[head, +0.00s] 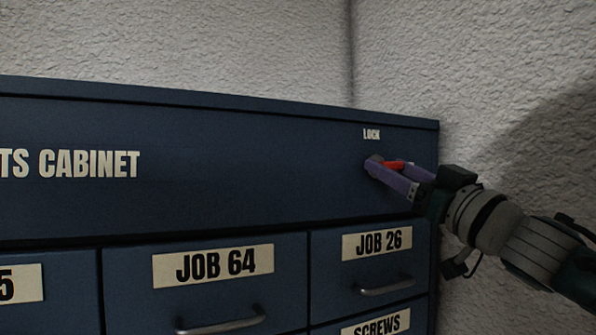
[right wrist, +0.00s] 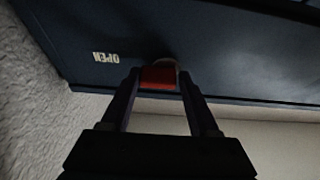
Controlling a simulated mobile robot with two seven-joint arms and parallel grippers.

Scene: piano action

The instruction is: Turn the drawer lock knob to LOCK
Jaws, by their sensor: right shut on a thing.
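The drawer lock knob (head: 394,164) is red and sits at the upper right of the blue cabinet front, partly hidden by my fingers. It also shows red between the fingertips in the right wrist view (right wrist: 160,77). A LOCK label (head: 371,134) is just above the knob. An OPEN label (right wrist: 106,57) shows upside down beside it in the right wrist view. My right gripper (head: 385,170) is shut on the knob, its purple fingers on either side. The knob's exact angle is hard to tell. My left gripper is not in view.
The blue cabinet (head: 230,150) has labelled drawers below, including JOB 64 (head: 213,264) and JOB 26 (head: 377,243), with protruding metal handles (head: 385,286). A rough white wall (head: 450,70) stands close at the cabinet's right side.

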